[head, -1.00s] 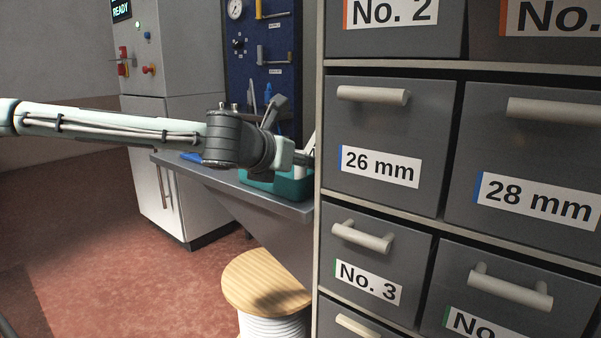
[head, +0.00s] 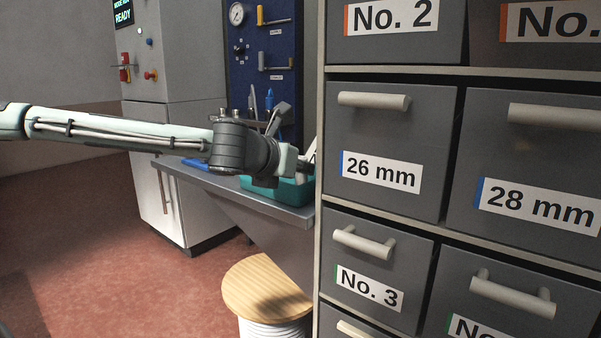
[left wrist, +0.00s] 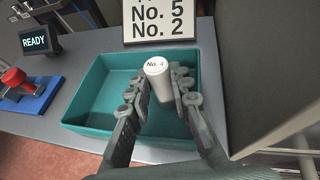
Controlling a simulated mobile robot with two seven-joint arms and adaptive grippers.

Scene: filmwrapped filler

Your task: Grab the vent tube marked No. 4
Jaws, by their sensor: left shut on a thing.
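The vent tube marked No. 4 (left wrist: 158,82) is a white cylinder with a dark "No. 4" on its top end, seen in the left wrist view. My left gripper (left wrist: 161,88) is shut on it, one finger on each side, over the teal tray (left wrist: 84,88). I cannot tell whether the tube touches the tray floor. In the head view my left arm reaches in from the left to the teal tray (head: 292,192), and the cabinet hides its fingertips. My right gripper is not in view.
A grey drawer cabinet (head: 390,205) fills the right of the head view, close beside my left gripper. The tray stands on a grey bench (head: 235,188). A wooden-topped spool (head: 262,285) stands below. A sign (left wrist: 165,22) and a red-knobbed device (left wrist: 22,85) are near the tray.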

